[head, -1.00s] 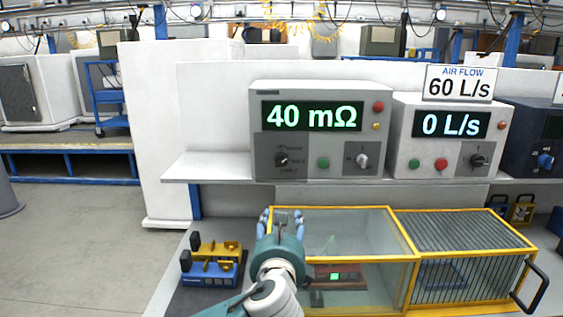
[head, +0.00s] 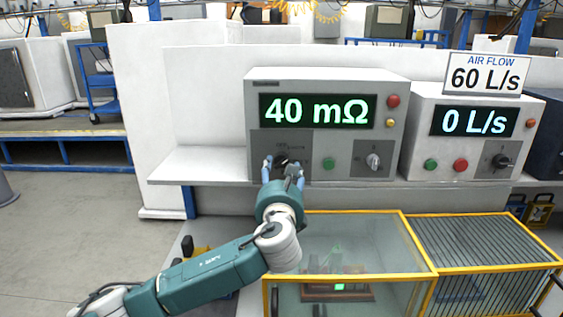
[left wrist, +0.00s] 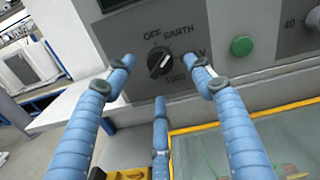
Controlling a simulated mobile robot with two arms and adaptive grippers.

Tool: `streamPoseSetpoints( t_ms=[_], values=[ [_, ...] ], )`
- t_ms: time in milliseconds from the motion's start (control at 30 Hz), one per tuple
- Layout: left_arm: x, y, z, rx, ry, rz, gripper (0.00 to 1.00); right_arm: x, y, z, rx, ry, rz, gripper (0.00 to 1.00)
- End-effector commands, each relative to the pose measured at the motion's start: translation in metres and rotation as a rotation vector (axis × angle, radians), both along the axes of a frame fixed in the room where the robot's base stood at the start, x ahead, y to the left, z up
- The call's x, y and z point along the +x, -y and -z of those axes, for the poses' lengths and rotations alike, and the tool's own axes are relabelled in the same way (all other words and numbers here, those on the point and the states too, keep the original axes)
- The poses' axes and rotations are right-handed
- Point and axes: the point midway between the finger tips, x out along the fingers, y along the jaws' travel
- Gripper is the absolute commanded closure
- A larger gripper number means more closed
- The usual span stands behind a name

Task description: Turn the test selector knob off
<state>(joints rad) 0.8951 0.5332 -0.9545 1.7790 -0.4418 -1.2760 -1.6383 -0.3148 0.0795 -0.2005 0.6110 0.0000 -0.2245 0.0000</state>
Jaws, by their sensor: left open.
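The test selector knob (head: 281,160) is black and sits on the dark lower-left panel of the grey tester (head: 250,120), whose display reads 40 mΩ. In the left wrist view the knob (left wrist: 160,62) shows a white pointer mark along a slanted line; I cannot tell which end points. Labels OFF, EARTH and 1000 stand around it. My left gripper (head: 281,171) is open in front of the knob. Its blue fingers (left wrist: 162,75) lie to the left, right and below it in the wrist view, and contact cannot be seen. My right gripper is not in view.
A green button (head: 329,164) and a second knob (head: 374,161) are right of the selector. The white shelf (head: 200,165) carries the tester and the air flow unit (head: 415,130). A yellow-framed clear enclosure (head: 350,214) stands below. Free shelf lies left of the tester.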

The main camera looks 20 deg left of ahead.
Motion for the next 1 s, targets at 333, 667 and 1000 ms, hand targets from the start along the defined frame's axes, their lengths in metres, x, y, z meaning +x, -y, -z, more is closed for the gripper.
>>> streamPoseSetpoints(
  t_ms=[333,667,1000],
  values=[
    [0.041,-0.012,0.000,-0.001,-0.001,0.000,0.46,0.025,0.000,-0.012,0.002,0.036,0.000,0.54],
    [0.044,-0.012,0.001,-0.001,0.000,0.001,0.46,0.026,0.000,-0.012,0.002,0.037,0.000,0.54],
    [0.044,-0.012,0.001,-0.003,-0.002,0.002,0.91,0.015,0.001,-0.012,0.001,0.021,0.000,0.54]
  ],
)
